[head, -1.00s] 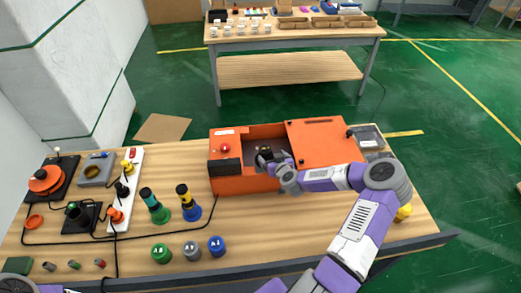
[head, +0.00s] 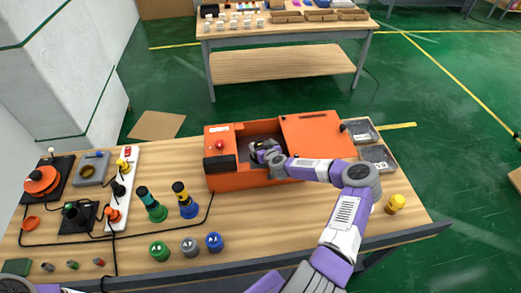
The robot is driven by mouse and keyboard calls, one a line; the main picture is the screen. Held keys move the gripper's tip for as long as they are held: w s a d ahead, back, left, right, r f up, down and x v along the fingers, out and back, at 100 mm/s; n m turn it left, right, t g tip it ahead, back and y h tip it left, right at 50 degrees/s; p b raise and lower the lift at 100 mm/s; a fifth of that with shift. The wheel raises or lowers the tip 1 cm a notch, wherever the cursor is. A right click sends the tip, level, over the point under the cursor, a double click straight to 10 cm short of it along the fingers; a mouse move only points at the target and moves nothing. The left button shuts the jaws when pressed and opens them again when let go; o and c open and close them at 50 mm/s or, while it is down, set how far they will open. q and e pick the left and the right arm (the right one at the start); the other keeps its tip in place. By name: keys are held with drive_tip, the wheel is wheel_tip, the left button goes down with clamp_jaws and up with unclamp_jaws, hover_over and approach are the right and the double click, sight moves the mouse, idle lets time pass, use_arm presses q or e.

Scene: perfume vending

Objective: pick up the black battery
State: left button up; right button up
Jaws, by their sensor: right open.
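An orange box (head: 240,182) with an open compartment stands in the middle of the wooden table. My right gripper (head: 254,149) reaches into the compartment from the right and is open. The gripper and the shadow hide much of the inside, and I cannot make out a black battery there. A black block (head: 220,165) sits at the box's front left corner; I cannot tell if it is a battery. My left gripper is out of view.
Two grey trays (head: 377,153) lie right of the box, with a yellow object (head: 395,203) in front of them. Coloured stacked cylinders (head: 152,205) stand to its left. Several round caps (head: 190,246) lie near the front edge. A second table (head: 285,65) stands behind.

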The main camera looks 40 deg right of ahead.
drive_tip(key=shift+c, duration=0.4)
drive_tip(key=c, duration=1.2)
drive_tip(key=shift+c, duration=0.9)
drive_tip(key=shift+r, duration=0.1)
